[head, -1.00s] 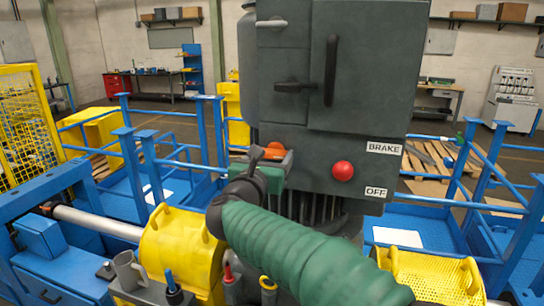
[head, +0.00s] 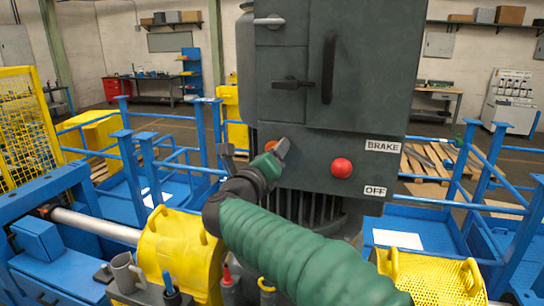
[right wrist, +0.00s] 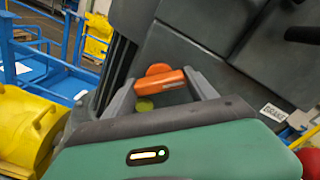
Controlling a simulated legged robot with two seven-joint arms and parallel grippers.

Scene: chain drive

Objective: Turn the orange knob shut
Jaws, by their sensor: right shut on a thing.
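The orange knob (right wrist: 147,92) is on the front of the dark grey machine cabinet. In the right wrist view its bar lies between the two grey fingers of my right gripper (right wrist: 162,93), slanting up to the right, with a round orange part behind it. My right gripper is shut on the knob. In the head view my right gripper (head: 257,152) is at the cabinet's lower left, and only a little of the knob (head: 271,146) shows behind it. My left gripper is not in view.
A black handle (head: 329,68) stands out above. A small yellow-green disc (right wrist: 144,105) shows below the knob. Yellow guards (head: 180,250) and blue rails are around the cabinet.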

